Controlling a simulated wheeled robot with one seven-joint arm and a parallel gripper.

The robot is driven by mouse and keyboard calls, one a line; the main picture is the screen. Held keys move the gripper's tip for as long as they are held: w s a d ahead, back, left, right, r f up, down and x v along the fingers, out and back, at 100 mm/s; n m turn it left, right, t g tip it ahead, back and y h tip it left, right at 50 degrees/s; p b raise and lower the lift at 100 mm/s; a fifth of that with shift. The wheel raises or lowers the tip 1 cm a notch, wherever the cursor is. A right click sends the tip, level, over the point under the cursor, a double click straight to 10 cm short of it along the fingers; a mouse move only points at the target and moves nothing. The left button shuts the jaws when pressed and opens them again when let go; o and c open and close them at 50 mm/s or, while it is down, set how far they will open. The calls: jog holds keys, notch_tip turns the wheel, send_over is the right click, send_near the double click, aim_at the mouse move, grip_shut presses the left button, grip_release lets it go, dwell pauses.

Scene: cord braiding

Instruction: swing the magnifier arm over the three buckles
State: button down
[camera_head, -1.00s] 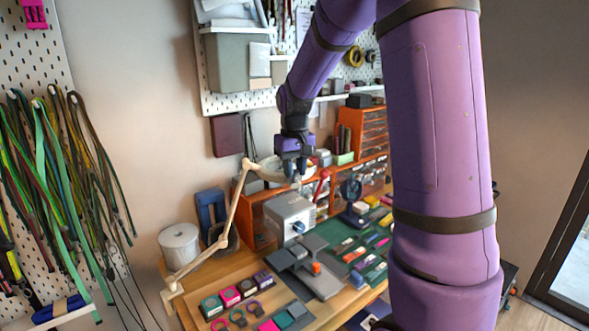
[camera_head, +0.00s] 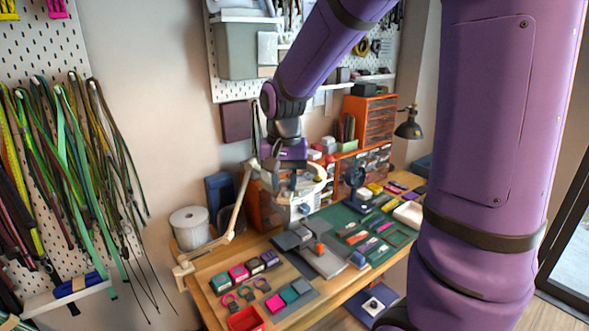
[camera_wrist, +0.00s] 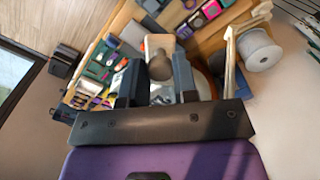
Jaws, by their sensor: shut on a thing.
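The beige jointed magnifier arm (camera_head: 238,208) is clamped at the table's left edge and rises to a round, pale-rimmed magnifier head (camera_head: 318,186). My gripper (camera_head: 291,183) is at this head, shut on it. In the wrist view my gripper (camera_wrist: 158,80) has a grey-brown knob (camera_wrist: 160,67) between its fingers; the beige arm (camera_wrist: 230,62) shows right of them. Three small coloured ring shapes, seemingly the buckles (camera_head: 246,293), lie on the front left of the table. The head is above the grey machine, behind and right of them. The fingers hide part of the head.
A white spool (camera_head: 190,228) stands by the arm's foot. Small boxes (camera_head: 238,272) stand behind the rings, and a red tray (camera_head: 246,319) lies in front. A grey machine (camera_head: 300,209) and green mat (camera_head: 362,232) fill the middle and right.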

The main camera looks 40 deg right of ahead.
jog(key=shift+m, duration=0.7)
jog(key=shift+s+a, duration=0.4)
jog(key=shift+a, duration=0.45)
jog(key=shift+s+a, duration=0.4)
jog(key=shift+a, duration=0.4)
jog(key=shift+s+a, duration=0.4)
jog(key=shift+a, duration=0.45)
jog(key=c, duration=0.9)
grip_release()
jog(key=shift+r, duration=0.1)
notch_tip(320, 180, up, 11)
jog(key=shift+f, duration=0.15)
